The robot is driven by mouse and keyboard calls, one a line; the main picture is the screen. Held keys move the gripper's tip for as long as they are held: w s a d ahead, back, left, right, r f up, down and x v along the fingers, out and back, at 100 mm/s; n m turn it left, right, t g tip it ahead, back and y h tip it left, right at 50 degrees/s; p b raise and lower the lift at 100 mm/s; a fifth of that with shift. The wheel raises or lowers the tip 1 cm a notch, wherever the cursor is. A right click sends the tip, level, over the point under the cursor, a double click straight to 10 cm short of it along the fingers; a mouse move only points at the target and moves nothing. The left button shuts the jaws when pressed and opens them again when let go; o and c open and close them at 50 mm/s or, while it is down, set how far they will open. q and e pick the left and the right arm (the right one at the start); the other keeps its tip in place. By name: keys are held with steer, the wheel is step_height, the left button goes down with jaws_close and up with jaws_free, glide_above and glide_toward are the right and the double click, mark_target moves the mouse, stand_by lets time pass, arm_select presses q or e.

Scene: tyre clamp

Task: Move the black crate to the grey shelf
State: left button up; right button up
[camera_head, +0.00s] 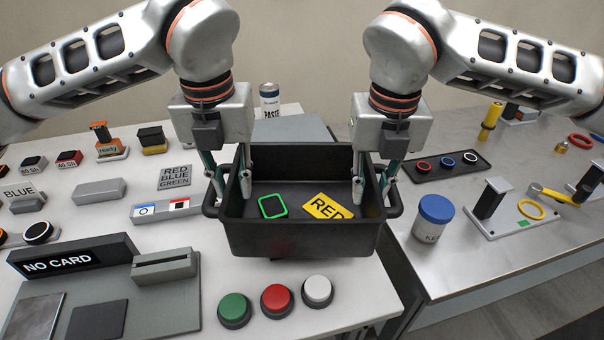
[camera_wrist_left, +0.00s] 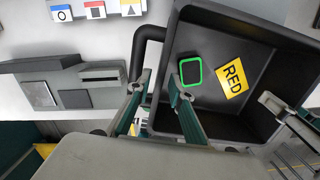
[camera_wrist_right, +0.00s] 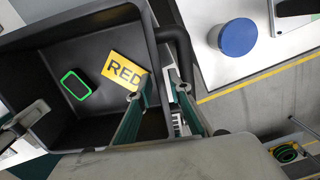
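The black crate (camera_head: 300,238) is in the middle of the head view, with its open top up. A green-framed black item (camera_head: 272,206) and a yellow card reading RED (camera_head: 326,207) lie in it. My left gripper (camera_head: 230,190) is at its left side, with one finger inside the wall and one outside by the handle. My right gripper (camera_head: 372,190) straddles the right wall the same way. Both look shut on the crate, though finger contact is partly hidden. The crate appears raised, with floor beside it in the right wrist view. A grey surface (camera_head: 290,128), possibly the shelf, lies behind it.
The left table has a NO CARD panel (camera_head: 75,262) and green (camera_head: 234,309), red (camera_head: 277,300) and white (camera_head: 317,290) buttons. The right table holds a blue-lidded jar (camera_head: 435,220) close to the crate, a ring tray (camera_head: 447,163) and a peg stand (camera_head: 489,199).

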arm_select(q)
steer(key=r, duration=0.7)
steer(key=shift+s+r, duration=0.35)
steer(key=shift+r, duration=0.05)
arm_select(e)
steer(key=shift+f, duration=0.1)
arm_select(q)
steer(key=shift+r, duration=0.1)
arm_select(e)
steer(key=shift+d+r, duration=0.1)
steer(key=shift+r, duration=0.45)
steer(key=r, duration=0.7)
steer(key=s+r, duration=0.1)
steer(key=r, duration=0.3)
